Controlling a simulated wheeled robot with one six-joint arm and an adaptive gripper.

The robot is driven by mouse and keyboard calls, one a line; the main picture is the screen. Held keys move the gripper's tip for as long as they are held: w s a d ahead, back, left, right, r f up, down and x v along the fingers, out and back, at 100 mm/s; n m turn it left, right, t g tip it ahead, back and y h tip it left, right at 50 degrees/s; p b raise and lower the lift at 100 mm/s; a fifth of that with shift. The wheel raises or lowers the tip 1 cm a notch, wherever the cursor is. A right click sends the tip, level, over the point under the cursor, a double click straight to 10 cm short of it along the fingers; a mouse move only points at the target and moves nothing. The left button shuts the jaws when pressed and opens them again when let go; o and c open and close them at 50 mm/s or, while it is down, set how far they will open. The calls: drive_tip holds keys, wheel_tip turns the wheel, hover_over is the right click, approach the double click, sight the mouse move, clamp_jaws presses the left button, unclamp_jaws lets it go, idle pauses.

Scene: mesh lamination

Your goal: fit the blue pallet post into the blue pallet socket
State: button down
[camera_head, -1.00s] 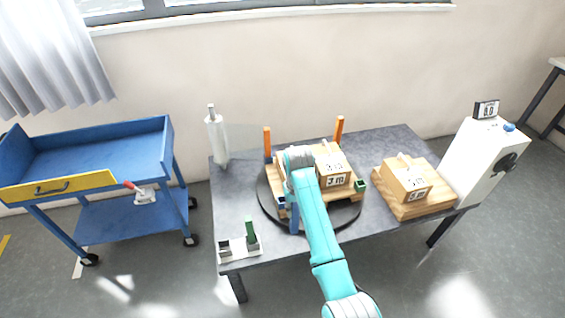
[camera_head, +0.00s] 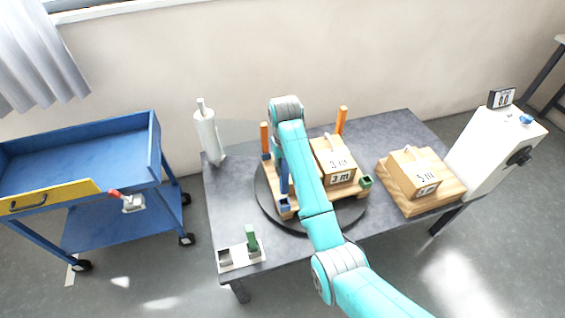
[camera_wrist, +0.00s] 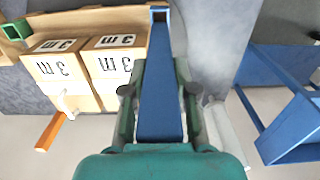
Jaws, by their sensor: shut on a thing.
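The blue post (camera_wrist: 160,100) stands between the fingers of my gripper (camera_wrist: 158,90), which is shut on it, in the wrist view. In the head view the post (camera_head: 284,180) shows upright beside my arm, which hides the gripper. The blue socket (camera_head: 285,204) is at the front left corner of the wooden pallet (camera_head: 345,190). The post's lower end is right above or at the socket; I cannot tell whether it is inside. The socket (camera_wrist: 159,14) shows at the top of the wrist view, at the post's far end.
The pallet, on a dark turntable (camera_head: 266,200), carries boxes (camera_head: 336,160), orange posts (camera_head: 341,120) and a green socket (camera_head: 365,181). A green post (camera_head: 251,238) stands in a white holder (camera_head: 238,264). A white roll (camera_head: 208,135) stands back left; a boxed wooden board (camera_head: 440,190) lies right.

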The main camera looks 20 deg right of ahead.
sight(284, 174)
drive_tip(key=shift+f, duration=2.9)
drive_tip(key=shift+s+f, duration=0.1)
drive_tip(key=shift+f, duration=2.45)
drive_tip(key=c, duration=0.8)
unclamp_jaws()
drive_tip(key=shift+r, duration=0.1)
drive_tip(key=shift+r, duration=3.65)
